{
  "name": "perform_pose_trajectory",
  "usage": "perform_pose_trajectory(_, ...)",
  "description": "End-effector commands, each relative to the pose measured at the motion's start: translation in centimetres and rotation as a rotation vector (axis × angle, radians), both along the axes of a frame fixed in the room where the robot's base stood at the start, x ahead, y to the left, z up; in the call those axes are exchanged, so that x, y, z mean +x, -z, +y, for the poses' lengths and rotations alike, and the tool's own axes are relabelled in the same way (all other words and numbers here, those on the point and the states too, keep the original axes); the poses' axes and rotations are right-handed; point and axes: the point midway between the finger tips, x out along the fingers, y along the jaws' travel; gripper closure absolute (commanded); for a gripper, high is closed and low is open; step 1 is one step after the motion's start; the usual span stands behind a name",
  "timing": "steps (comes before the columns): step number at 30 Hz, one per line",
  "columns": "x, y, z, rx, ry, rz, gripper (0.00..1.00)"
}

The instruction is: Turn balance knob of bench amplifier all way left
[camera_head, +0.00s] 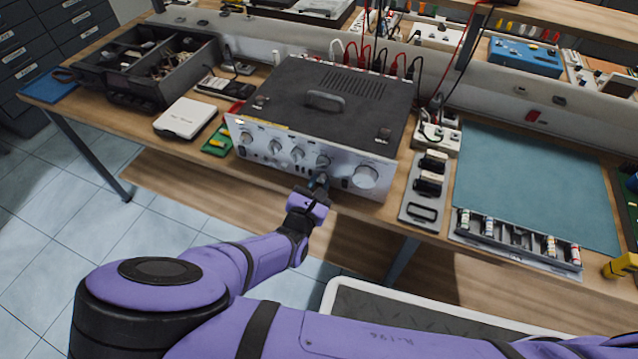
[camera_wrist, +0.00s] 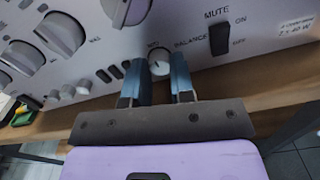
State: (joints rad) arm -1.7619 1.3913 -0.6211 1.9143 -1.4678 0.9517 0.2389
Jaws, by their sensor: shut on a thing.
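The bench amplifier (camera_head: 280,140) stands on the wooden bench, its silver front panel facing me. In the wrist view the balance knob (camera_wrist: 159,68) is a small, pale round knob, low on the panel (camera_wrist: 265,22), left of the printed word BALANCE. My gripper (camera_wrist: 160,76) has its two blue fingers on either side of this knob and is shut on it. In the head view my gripper (camera_head: 319,181) is at the panel's lower edge, under a larger knob (camera_head: 322,161), and hides the balance knob. The knob's exact pointer direction is too small to tell.
A black MUTE switch (camera_wrist: 219,38) sits right of the balance knob. Larger knobs (camera_wrist: 60,34) and small buttons lie to the left. The large volume-like knob (camera_head: 366,177) is close on the right in the head view. The bench edge runs just below the panel.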

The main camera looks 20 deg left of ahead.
Motion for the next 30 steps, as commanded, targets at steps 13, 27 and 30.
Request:
perform_pose_trajectory(13, 0.01, 0.05, -0.02, -0.063, 0.001, 0.008, 1.00)
perform_pose_trajectory(27, 0.00, 0.01, -0.05, -0.437, 0.001, 0.042, 1.00)
perform_pose_trajectory(30, -0.02, 0.02, -0.05, -0.533, 0.001, 0.051, 1.00)
